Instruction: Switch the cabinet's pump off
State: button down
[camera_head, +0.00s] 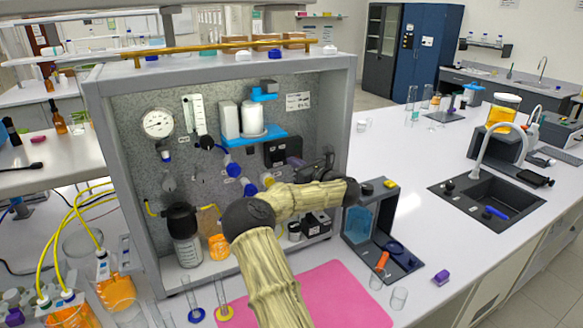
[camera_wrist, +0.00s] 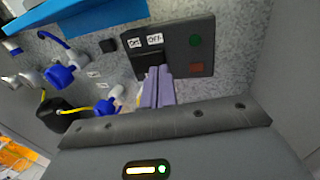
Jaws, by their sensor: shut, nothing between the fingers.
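The cabinet (camera_head: 215,67) is a grey open-fronted frame with a speckled back panel. A dark control box (camera_head: 270,152) is on that panel; it also shows in the wrist view (camera_wrist: 175,68). The box has ON and OFF labels (camera_wrist: 144,41), a black switch part (camera_wrist: 150,57) below them, and a green round (camera_wrist: 195,40) and a red square (camera_wrist: 196,67) at the right. My gripper (camera_wrist: 155,78) is shut and empty, its purple-grey fingertips right at the lower edge of the switch part. I cannot tell whether they touch it. The fingers partly hide the switch, so its position is unclear.
Blue-handled valves (camera_wrist: 60,75) and tubing are left of the box. A blue shelf (camera_head: 240,140) with white vessels is above. Bottles (camera_head: 184,240) stand on the cabinet floor. A pink mat (camera_head: 335,295) and an open dark box (camera_head: 380,230) lie in front.

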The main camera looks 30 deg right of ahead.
jog(key=s+d+f+m+h+b, duration=0.1)
jog(key=s+d+m+h+b, duration=0.1)
jog(key=s+d+m+h, duration=0.35)
jog(key=s+d+f+m+h+b, duration=0.2)
jog(key=s+m+h, duration=0.1)
jog(key=s+m, duration=0.55)
jog(key=s+a+f+m+g+y, duration=0.1)
jog(key=s+a+f+m+g, duration=0.25)
jog(key=a+m, duration=0.3)
jog(key=s+a+f+m+g, duration=0.2)
jog(key=a+f+m+g, duration=0.1)
jog(key=a+f+m, duration=0.3)
jog(key=s+a+f+m+g+y, duration=0.1)
jog(key=s+a+f+m+g, duration=0.15)
jog(key=a+m, duration=0.45)
jog(key=s+a+f+m+g+y, duration=0.2)
jog(key=s+a+m+g, duration=0.3)
jog(key=s+a, duration=0.8)
jog(key=shift+s+f+g, duration=0.2)
jog(key=shift+s+g, duration=0.3)
jog(key=shift+s, duration=0.35)
